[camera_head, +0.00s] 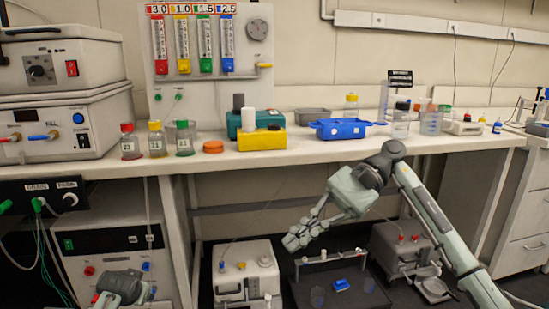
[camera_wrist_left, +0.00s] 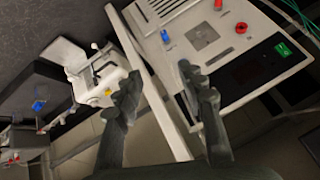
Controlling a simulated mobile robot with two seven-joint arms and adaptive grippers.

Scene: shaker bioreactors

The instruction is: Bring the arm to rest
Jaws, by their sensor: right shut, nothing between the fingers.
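My right arm (camera_head: 437,222) comes in from the lower right, bends at an elbow above the bench edge and reaches down to the left. My right gripper (camera_head: 291,241) is shut and empty, in front of the bench and above the floor-level equipment. A part of my left arm shows at the lower left in the head view. In the left wrist view my left gripper (camera_wrist_left: 158,82) is open, its two dark fingers apart with nothing held between them. A panelled unit (camera_wrist_left: 225,45) lies beyond the fingers.
The bench (camera_head: 330,150) carries capped bottles (camera_head: 157,140), a blue tray (camera_head: 340,129) and a yellow-and-teal device (camera_head: 262,139). Below stand a white pump-like unit (camera_head: 245,275), a dark tray (camera_head: 313,277) and a grey shaker unit (camera_head: 405,250). Stacked instruments (camera_head: 60,120) fill the left.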

